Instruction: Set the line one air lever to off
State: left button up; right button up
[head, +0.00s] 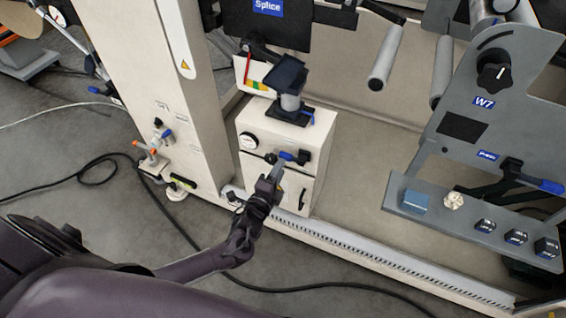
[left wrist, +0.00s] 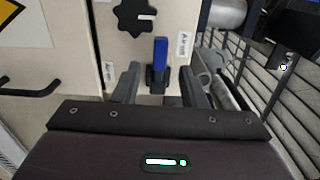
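In the left wrist view the blue handle (left wrist: 160,52) stands beyond and between my fingers, with the black star knob (left wrist: 135,14) close by. My left gripper (head: 279,170) is open just in front of the cabinet, its fingers (left wrist: 158,85) apart on either side of the lever's line. Contact cannot be told. My right gripper is out of view.
A round gauge (head: 249,141) is on the cabinet face and a dark handle (head: 302,199) below. An orange-handled valve (head: 146,150) stands left by the machine column (head: 158,60). A grey shelf (head: 470,225) with small blocks is at right. A black cable (head: 180,225) crosses the floor.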

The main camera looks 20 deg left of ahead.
pick_arm(q)
jog(key=s, duration=0.4)
jog(key=shift+a, duration=0.1)
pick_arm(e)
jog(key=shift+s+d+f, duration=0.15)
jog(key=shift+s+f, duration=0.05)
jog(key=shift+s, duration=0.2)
